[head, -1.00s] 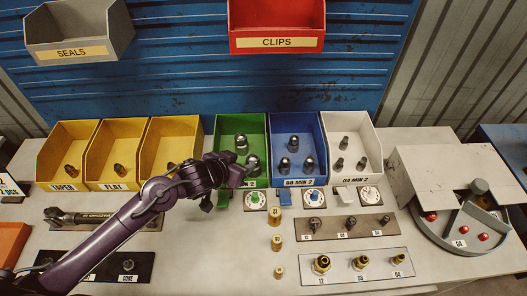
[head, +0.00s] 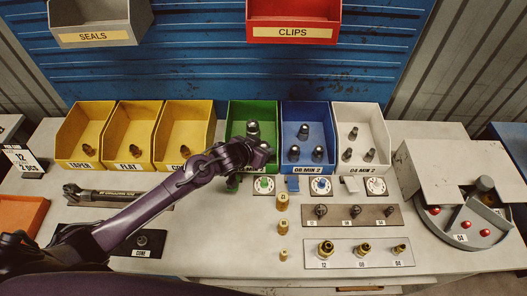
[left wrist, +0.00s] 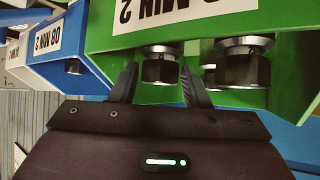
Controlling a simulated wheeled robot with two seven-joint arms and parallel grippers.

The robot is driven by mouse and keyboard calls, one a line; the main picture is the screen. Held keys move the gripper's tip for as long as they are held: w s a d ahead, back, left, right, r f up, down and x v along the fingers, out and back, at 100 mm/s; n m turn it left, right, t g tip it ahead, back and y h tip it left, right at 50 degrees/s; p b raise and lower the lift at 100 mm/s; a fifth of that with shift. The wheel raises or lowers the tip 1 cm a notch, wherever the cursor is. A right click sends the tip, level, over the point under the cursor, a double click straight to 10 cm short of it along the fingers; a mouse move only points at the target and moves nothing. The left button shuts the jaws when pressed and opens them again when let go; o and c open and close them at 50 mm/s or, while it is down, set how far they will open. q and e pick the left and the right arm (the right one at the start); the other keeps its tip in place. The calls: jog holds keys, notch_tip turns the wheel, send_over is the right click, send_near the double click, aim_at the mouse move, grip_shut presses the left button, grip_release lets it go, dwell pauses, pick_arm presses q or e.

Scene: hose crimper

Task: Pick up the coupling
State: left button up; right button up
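The green bin (head: 236,112) stands in the row at the back of the bench and holds dark metal couplings. One coupling (head: 253,128) shows behind my left gripper (head: 264,158), which is at the bin's front and hides part of its contents. In the left wrist view, a hex-ended coupling (left wrist: 162,69) lies between the two spread fingers of my left gripper (left wrist: 160,82). A gap shows beside its left side; the right finger is very close, and I cannot tell whether it touches. A second coupling (left wrist: 243,64) is just right of that finger. My right gripper is not in view.
The blue bin (head: 290,112) and white bin (head: 345,112) stand to the right, yellow bins (head: 135,112) to the left. Small levers and gauges (head: 321,186) line the bench before them.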

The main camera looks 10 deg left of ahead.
pick_arm(q)
jog(key=c, duration=0.8)
jog(key=shift+r, duration=0.1)
jog(key=shift+a+r, duration=0.15)
jog(key=shift+r, duration=9.8)
